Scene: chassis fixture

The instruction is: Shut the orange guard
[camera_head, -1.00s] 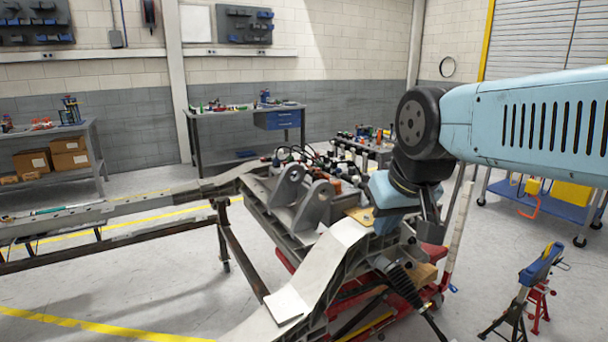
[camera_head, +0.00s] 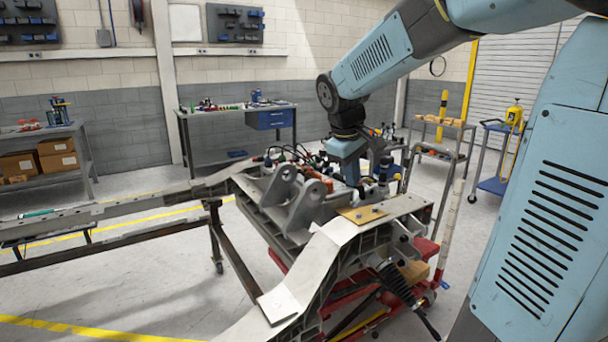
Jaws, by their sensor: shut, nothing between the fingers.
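An orange-red part (camera_head: 321,175) shows among the hoses and fittings on the chassis, behind the grey brackets. It is small and partly covered, so I cannot tell whether it is the orange guard or whether it stands open. My gripper (camera_head: 351,180) points down behind the right bracket, at the right side of those fittings. Its fingers are shut and hold nothing, and their tips are mostly hidden. I cannot tell whether they touch anything.
Two grey upright brackets (camera_head: 299,197) stand just in front of my gripper. A tan plate (camera_head: 362,214) lies on the pale chassis rail (camera_head: 340,232).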

